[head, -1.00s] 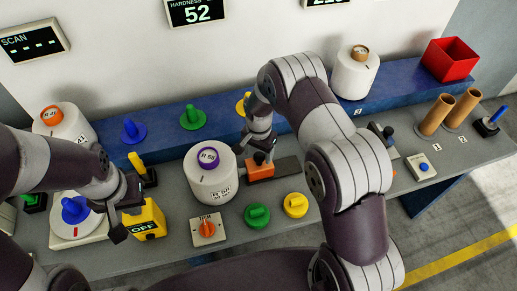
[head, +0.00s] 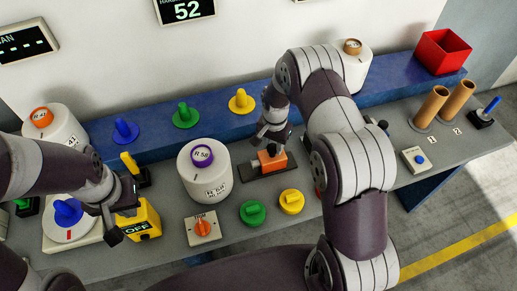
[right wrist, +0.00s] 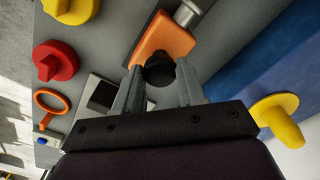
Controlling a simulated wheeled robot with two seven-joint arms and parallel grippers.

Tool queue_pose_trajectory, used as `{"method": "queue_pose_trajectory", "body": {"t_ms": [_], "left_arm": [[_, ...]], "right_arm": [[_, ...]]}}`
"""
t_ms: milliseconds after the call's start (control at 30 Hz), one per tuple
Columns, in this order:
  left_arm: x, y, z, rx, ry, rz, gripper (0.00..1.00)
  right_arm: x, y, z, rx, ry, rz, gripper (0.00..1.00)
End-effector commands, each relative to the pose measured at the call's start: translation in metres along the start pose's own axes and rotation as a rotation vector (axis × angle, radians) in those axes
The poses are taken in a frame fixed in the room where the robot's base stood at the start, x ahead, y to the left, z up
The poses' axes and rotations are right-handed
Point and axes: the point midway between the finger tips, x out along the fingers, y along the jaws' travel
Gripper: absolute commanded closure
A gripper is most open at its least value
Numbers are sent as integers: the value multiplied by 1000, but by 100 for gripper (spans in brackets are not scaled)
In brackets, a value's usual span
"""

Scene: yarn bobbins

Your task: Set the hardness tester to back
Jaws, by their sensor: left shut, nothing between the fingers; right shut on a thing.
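The hardness tester's orange block (head: 274,164) sits on a dark rail (head: 250,172) right of the white bobbin marked R 58. It is right of the rail's middle, with bare rail to its left. My right gripper (head: 270,142) is over the block. In the right wrist view the orange block (right wrist: 160,38) is ahead of the fingers, and my right gripper (right wrist: 160,88) is shut on its black knob (right wrist: 159,69). My left gripper (head: 122,218) is shut and empty beside the yellow OFF box (head: 142,222).
The white bobbin (head: 203,178) stands close left of the rail. Green (head: 253,213) and yellow (head: 291,201) knobs are in front. A blue ledge (head: 215,128) runs behind. The wall display (head: 187,10) reads 52. Two brown tubes (head: 430,106) stand at right.

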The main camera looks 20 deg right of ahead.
Motion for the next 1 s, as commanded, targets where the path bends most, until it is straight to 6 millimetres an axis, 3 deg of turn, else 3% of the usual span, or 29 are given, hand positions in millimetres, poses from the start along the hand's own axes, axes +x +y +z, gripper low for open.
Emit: {"method": "queue_pose_trajectory", "body": {"t_ms": [367,400,467,800,1000], "left_arm": [[2,0,0,0,0,0,100],[2,0,0,0,0,0,100],[2,0,0,0,0,0,100],[4,0,0,0,0,0,100],[19,0,2,0,0,0,100]], "right_arm": [[-2,7,-9,0,5,-3,100],[-2,7,-9,0,5,-3,54],[-2,7,-9,0,4,-3,36],[-3,6,-8,0,3,-2,36],[-36,7,-9,0,6,-6,36]]}}
